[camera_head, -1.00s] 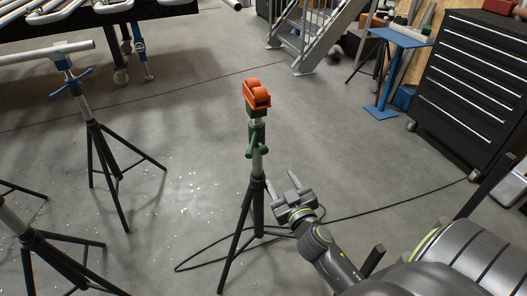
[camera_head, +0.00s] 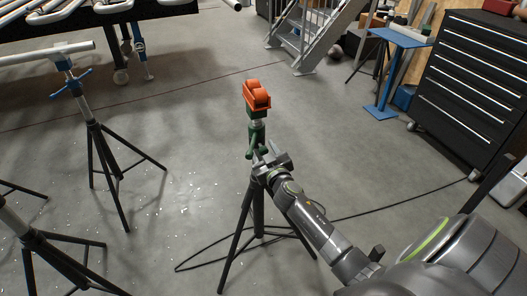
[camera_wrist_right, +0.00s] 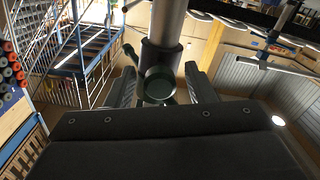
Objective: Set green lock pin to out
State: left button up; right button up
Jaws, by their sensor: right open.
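The green lock pin (camera_head: 252,153) sits on the green collar of a tripod stand with an orange roller head (camera_head: 257,95). In the right wrist view the pin's round, dark green end (camera_wrist_right: 158,84) faces the camera. My right gripper (camera_head: 268,161) is at the collar's height, just right of the post. Its two fingers are open, one on each side of the pin's end, with gaps visible in the wrist view. The gripper partly hides the pin and post in the head view. My left gripper is not in view.
The stand's black tripod legs (camera_head: 240,242) spread below my right arm, with a black cable (camera_head: 400,205) on the floor. Other tripod stands (camera_head: 95,150) are at the left. A black drawer cabinet (camera_head: 470,85) and blue stand (camera_head: 385,75) are at the right.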

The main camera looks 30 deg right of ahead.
grip_shut()
jog(key=v, duration=0.2)
jog(key=shift+s+a+f, duration=0.1)
jog(key=shift+s+f, duration=0.05)
jog(key=shift+s, duration=0.2)
dwell(0.4)
jog(key=shift+c, duration=1.9)
grip_release()
jog(key=o, duration=0.4)
jog(key=shift+s, duration=0.1)
